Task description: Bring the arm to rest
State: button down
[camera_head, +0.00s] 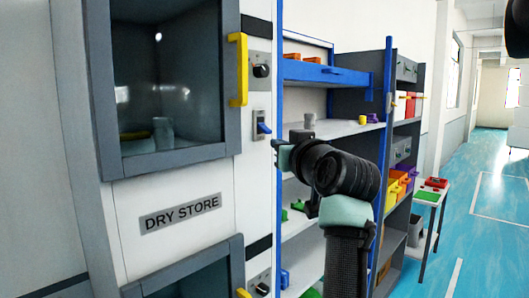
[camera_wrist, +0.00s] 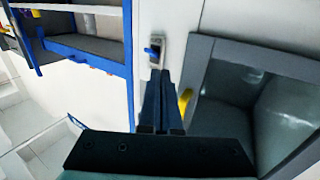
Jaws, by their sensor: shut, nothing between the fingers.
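My arm reaches up from the bottom of the head view, bent at a black joint, with my gripper (camera_head: 277,147) pointing left at the front of the dry store cabinet (camera_head: 150,250). In the wrist view my gripper (camera_wrist: 160,73) shows two dark blue fingers close together, shut and empty. Their tips lie just below a blue switch lever (camera_wrist: 151,50) on a metal plate. The same blue switch lever (camera_head: 263,128) shows in the head view, a little above and left of my gripper. I cannot tell whether the fingertips touch the plate.
A glass-fronted cabinet door with a yellow handle (camera_head: 238,70) stands at left, beside a black knob (camera_head: 261,71). Blue-edged shelving (camera_head: 325,75) with small parts stands behind my arm. A small table (camera_head: 432,192) with red and green items stands at right. Blue floor (camera_head: 480,200) beyond is open.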

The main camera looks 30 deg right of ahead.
jog(key=s+d+b, duration=0.1)
jog(key=s, duration=0.3)
jog(key=s+a+r+n+t, duration=0.1)
jog(key=a+r+n+t, duration=0.2)
jog(key=a, duration=1.7)
jog(key=s+a+r+t+y, duration=0.2)
jog(key=s+a+t, duration=0.1)
jog(key=s+a, duration=0.4)
jog(key=s+a+r+t+y, duration=0.3)
jog(key=s+a+t, duration=0.1)
jog(key=s+a, duration=0.4)
jog(key=shift+s+a+b, duration=0.2)
jog(key=shift+a+b, duration=0.2)
jog(key=shift+a, duration=0.55)
